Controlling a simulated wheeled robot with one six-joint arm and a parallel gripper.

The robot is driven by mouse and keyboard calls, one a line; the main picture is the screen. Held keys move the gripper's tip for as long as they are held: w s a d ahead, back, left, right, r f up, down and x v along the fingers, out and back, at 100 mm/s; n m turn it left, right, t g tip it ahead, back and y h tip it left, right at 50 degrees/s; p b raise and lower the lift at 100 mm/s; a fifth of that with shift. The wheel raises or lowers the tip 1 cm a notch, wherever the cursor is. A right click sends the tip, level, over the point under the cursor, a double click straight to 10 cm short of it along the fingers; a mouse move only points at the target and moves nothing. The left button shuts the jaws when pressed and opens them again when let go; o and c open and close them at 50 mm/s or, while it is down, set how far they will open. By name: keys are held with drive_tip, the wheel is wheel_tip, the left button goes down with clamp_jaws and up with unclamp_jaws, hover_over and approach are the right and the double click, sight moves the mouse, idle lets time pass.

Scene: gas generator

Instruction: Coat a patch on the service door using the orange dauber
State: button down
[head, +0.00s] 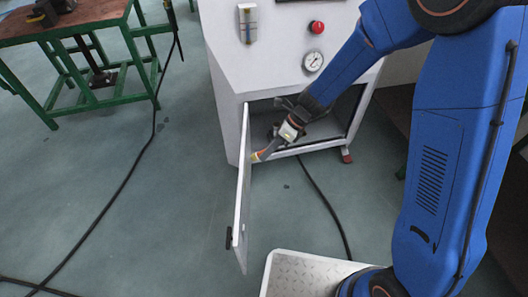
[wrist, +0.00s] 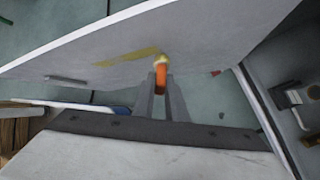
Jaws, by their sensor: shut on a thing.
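The service door (head: 243,195) of the white cabinet stands open, swung out toward me. In the wrist view the door (wrist: 215,32) spans the top of the picture as a white panel. A yellowish streak (wrist: 128,57) lies on its face, running left from the dauber tip. My gripper (wrist: 163,95) is shut on the orange dauber (wrist: 161,76). The dauber's pale yellow tip is at the door face and seems to touch it. In the head view my gripper (head: 272,148) reaches to the door's inner side, near its upper part, with the orange tip at the door.
The cabinet (head: 222,55) has a red button (head: 317,27) and a gauge (head: 313,61) above its open compartment. Black cables (head: 105,207) cross the floor. A green-framed table (head: 75,30) stands at upper left. Floor left of the door is clear apart from cable.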

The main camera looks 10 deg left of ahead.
drive_tip(key=shift+w+d, duration=0.2)
drive_tip(key=shift+d, duration=1)
drive_tip(key=shift+w+d, duration=0.2)
drive_tip(key=shift+d, duration=0.95)
drive_tip(key=d, duration=0.3)
drive_tip(key=shift+w, duration=0.3)
